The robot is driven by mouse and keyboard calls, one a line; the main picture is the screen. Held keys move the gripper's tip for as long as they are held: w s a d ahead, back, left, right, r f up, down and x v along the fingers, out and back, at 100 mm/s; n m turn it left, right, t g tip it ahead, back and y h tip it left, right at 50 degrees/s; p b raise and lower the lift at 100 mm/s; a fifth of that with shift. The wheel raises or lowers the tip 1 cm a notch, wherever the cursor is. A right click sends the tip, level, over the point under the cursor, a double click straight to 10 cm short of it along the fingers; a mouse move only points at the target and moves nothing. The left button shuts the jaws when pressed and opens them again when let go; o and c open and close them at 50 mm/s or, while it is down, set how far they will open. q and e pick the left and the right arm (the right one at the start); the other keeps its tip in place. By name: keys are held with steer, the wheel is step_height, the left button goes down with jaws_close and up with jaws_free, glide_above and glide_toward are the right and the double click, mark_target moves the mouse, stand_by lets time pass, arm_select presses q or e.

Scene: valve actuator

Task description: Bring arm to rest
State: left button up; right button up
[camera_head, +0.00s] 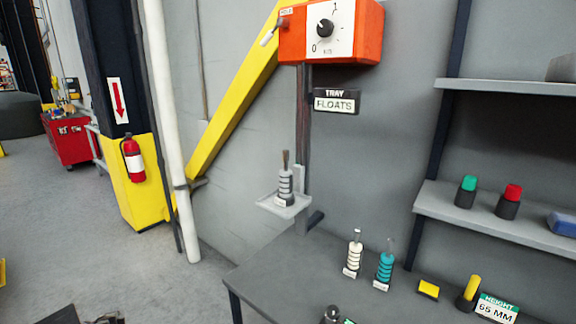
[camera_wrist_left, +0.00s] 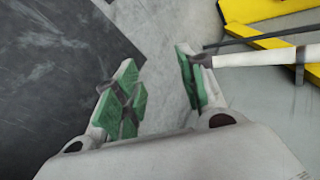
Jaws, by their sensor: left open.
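My left gripper (camera_wrist_left: 158,72) shows in the left wrist view with its two green-padded fingers spread apart. Nothing is between them. Grey floor lies below, with a dark surface at left and a yellow frame at upper right, all apart from the fingers. In the head view, only small dark parts show at the bottom left edge, and I cannot tell whether they belong to the left arm. My right gripper is not in view. An orange box (camera_head: 371,35) with a black dial (camera_head: 325,28) is above a grey tray (camera_head: 268,204) holding an upright ringed float (camera_head: 285,186).
A grey table (camera_head: 262,272) carries a white float (camera_head: 354,254), a teal float (camera_head: 384,266), a yellow block (camera_head: 428,289) and a yellow-topped cylinder (camera_head: 468,292). A shelf (camera_head: 445,212) holds green and red-capped pieces. A white pipe (camera_head: 172,120) stands left; floor beyond is open.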

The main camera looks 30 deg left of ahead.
arm_select(q)
steer(key=s+d+f+n+g+h, duration=0.15)
steer(key=s+d+f, duration=0.25)
steer(key=d+f, duration=0.95)
steer(key=s+d+f+h, duration=0.4)
steer(key=d+f, duration=0.6)
steer(key=d, duration=0.7)
steer(key=s+d+f+h, duration=0.1)
steer(key=d+f, duration=0.1)
steer(key=d, duration=1)
steer(key=s+d+f+n+h, duration=0.1)
steer(key=d+f, duration=0.2)
steer(key=d, duration=1)
steer(key=s+d+f+n+h, duration=0.1)
steer(key=d+f, duration=0.2)
steer(key=d, duration=1)
steer(key=shift+s, duration=0.15)
steer(key=shift+o, duration=0.3)
steer(key=shift+h, duration=0.25)
